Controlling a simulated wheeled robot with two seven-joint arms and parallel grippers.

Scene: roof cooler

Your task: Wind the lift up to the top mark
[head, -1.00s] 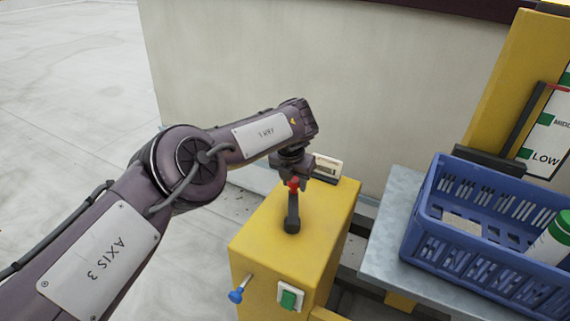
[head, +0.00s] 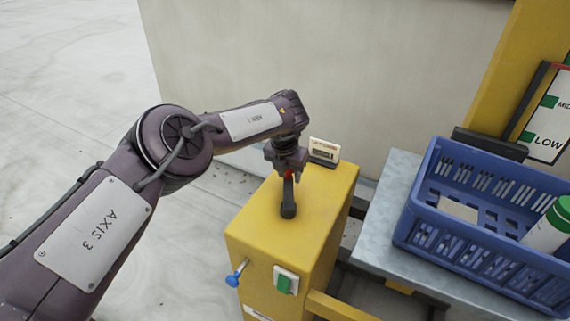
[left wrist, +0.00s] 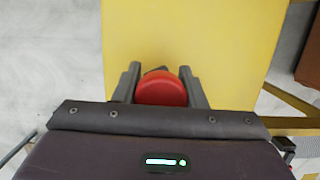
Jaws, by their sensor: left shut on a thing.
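The yellow winch box (head: 310,225) stands in the middle of the head view. A dark crank arm (head: 288,200) with a red knob sits on its top. My left gripper (head: 287,170) is shut on the red knob; in the left wrist view the knob (left wrist: 162,88) lies between the two fingers. The lift platform (head: 385,235) is a grey plate to the right, carrying a blue crate (head: 470,255). Behind it the height scale (head: 548,125) on the yellow mast shows LOW and part of MIDDLE; its top is out of view. My right gripper is not in view.
A small display (head: 323,151) stands at the back of the box top. A blue-knobbed lever (head: 236,274) and a green switch (head: 284,281) are on the box front. A white bottle with a green cap (head: 550,228) is in the crate. A pale wall stands behind.

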